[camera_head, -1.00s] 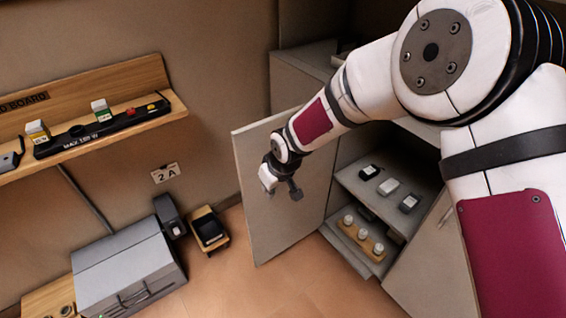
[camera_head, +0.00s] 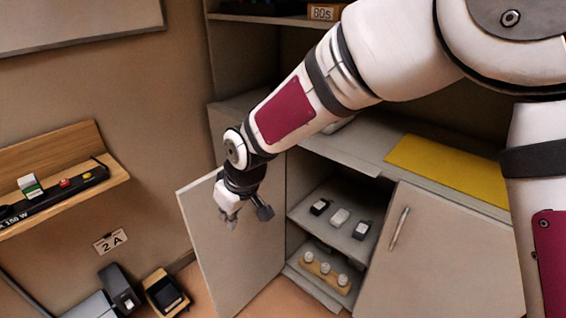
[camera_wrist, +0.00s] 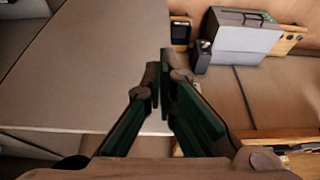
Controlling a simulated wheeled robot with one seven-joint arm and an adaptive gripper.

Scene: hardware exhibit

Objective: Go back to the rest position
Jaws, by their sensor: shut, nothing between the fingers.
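My gripper (camera_head: 246,216) hangs at the end of my arm, in front of the open cabinet door (camera_head: 222,262) in the head view. Its fingers are closed together and hold nothing. In the wrist view the fingertips of my gripper (camera_wrist: 163,62) meet in the middle, with the flat pale door panel (camera_wrist: 85,75) at the left. The gripper looks apart from the door, though the exact gap is hard to judge.
The open cabinet holds small dark and white items on a shelf (camera_head: 318,232), above a wooden holder (camera_head: 325,272) with white knobs. A closed door (camera_head: 440,265) is at the right, a yellow mat (camera_head: 450,165) on top. A wall shelf (camera_head: 112,178) and a grey box (camera_wrist: 235,35) stand nearby.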

